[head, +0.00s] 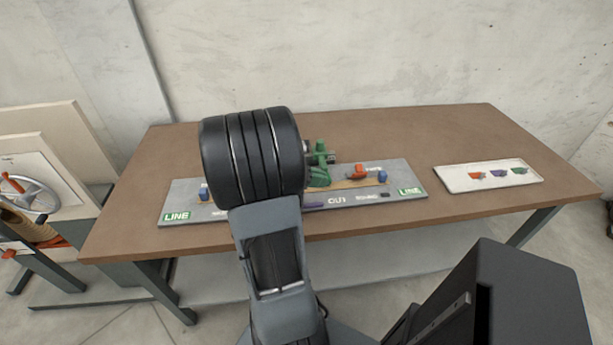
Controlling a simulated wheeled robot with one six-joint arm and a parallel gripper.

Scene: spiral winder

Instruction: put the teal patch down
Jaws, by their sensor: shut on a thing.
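I cannot make out a teal patch for certain in the head view.
The board has LINE labels at both ends and a CUT marking in front. A red part (357,171) and blue blocks (382,176) sit on it. The brown table (430,130) is clear behind the board and around the tray. A wall stands behind.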

